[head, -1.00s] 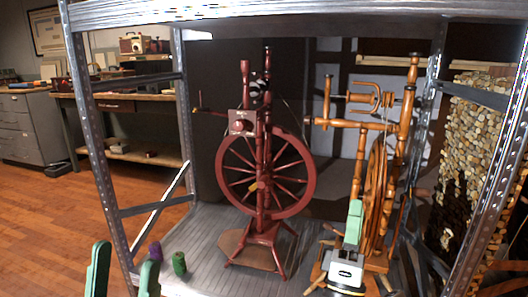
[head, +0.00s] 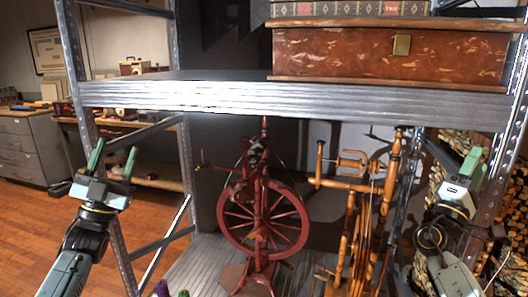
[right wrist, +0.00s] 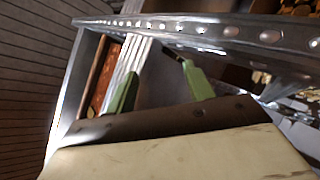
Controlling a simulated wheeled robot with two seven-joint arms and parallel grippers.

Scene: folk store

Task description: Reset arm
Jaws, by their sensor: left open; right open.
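My left gripper (head: 112,160) stands at the left of the head view, in front of the shelf's left post. Its green fingers point up, spread apart and empty. My right gripper (head: 474,166) is at the right of the head view, beside the right post, its green fingers pointing up. In the right wrist view its two green fingers (right wrist: 160,88) are apart with nothing between them. A metal shelf post (right wrist: 215,35) runs close past these fingertips; I cannot tell whether they touch.
The metal shelf's upper board (head: 200,97) bears a brown wooden chest (head: 340,55). Below stand a dark red spinning wheel (head: 262,220) and an orange-brown one (head: 362,205). Stacked wood (head: 425,200) is at the right. A workbench (head: 150,170) and grey cabinet (head: 25,145) stand at the left.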

